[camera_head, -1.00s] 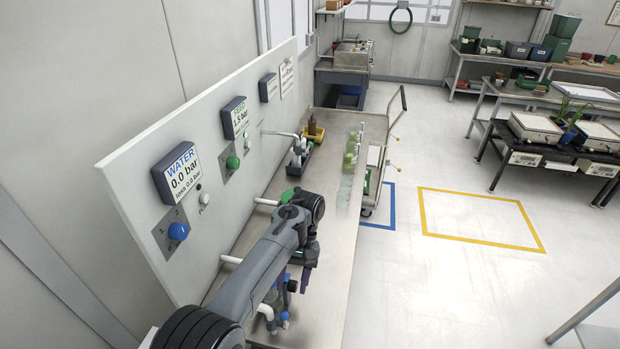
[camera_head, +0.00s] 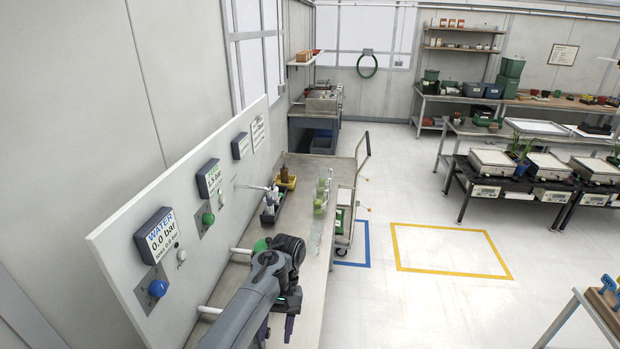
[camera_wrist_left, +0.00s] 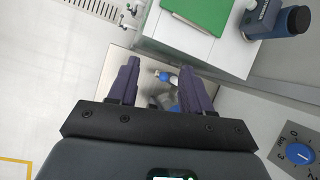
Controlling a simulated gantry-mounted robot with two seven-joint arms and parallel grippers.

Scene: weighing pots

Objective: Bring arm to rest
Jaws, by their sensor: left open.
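My left arm (camera_head: 250,306) reaches in from the bottom of the head view, over the metal bench beside the wall panel. My left gripper (camera_head: 276,328) hangs below it, mostly hidden by the arm and cut by the frame edge. In the left wrist view its two purple fingers (camera_wrist_left: 160,82) are apart with nothing gripped. A small fitting with blue parts (camera_wrist_left: 174,106) shows between and below them, on or above the bench; its distance is unclear. My right gripper is not in view.
The panel (camera_head: 110,245) carries the WATER display (camera_head: 157,235), a blue knob (camera_head: 158,288) and a green knob (camera_head: 208,219). White pipes (camera_head: 240,251) stick out over the bench (camera_head: 311,290). Open floor lies right.

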